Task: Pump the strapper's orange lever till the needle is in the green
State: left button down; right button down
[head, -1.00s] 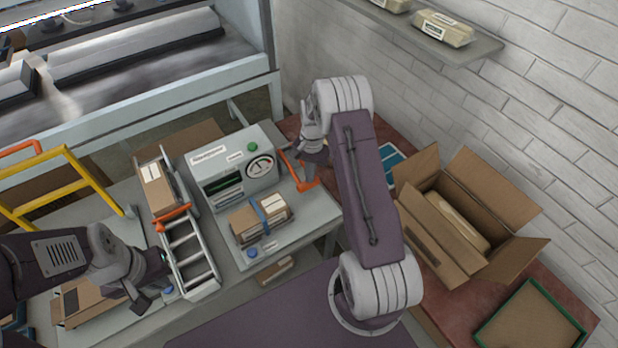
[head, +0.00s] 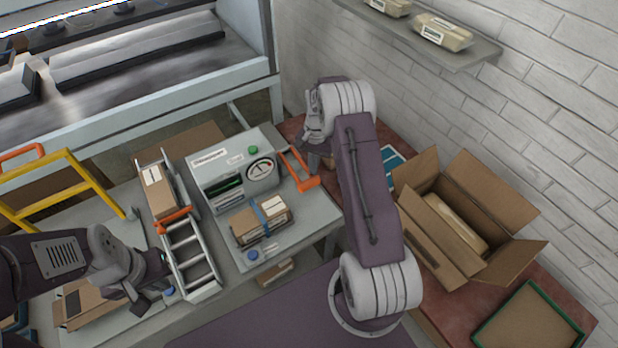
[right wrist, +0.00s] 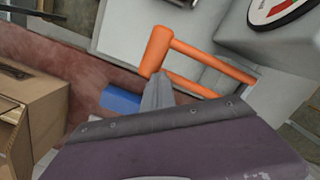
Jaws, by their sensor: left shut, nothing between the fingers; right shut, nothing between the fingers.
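The grey strapper (head: 212,178) stands on the bench with a round gauge (head: 261,171) on its front; I cannot read exactly where the needle points. Its orange lever (head: 294,167) sticks out on the right side. The lever also shows in the right wrist view (right wrist: 157,48), with the gauge partly cut off at the top right. My right gripper (right wrist: 158,88) is shut and empty, its tips close to the lower end of the lever's handle; I cannot tell if they touch. My left gripper (head: 158,284) is shut and empty beside the roller track.
A strapped parcel (head: 260,220) lies in front of the strapper. A roller track (head: 190,255) with a brown box (head: 158,190) runs on its left. An open carton (head: 465,225) stands on the red surface at the right. A yellow rail (head: 95,185) rises at the left.

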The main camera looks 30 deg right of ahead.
notch_tip(320, 180, up, 8)
jog(key=shift+w+d+b, duration=0.25)
jog(key=shift+d+b, duration=0.1)
jog(key=shift+b, duration=0.05)
dwell(1.1)
jog(key=s+a+p, duration=0.1)
jog(key=p, duration=0.4)
jog(key=s+a+r+p, duration=0.1)
jog(key=p, duration=0.3)
jog(key=shift+s+a+r+p, duration=0.1)
jog(key=shift+a+r+p, duration=0.15)
jog(key=shift+p, duration=0.15)
jog(key=shift+f, duration=0.15)
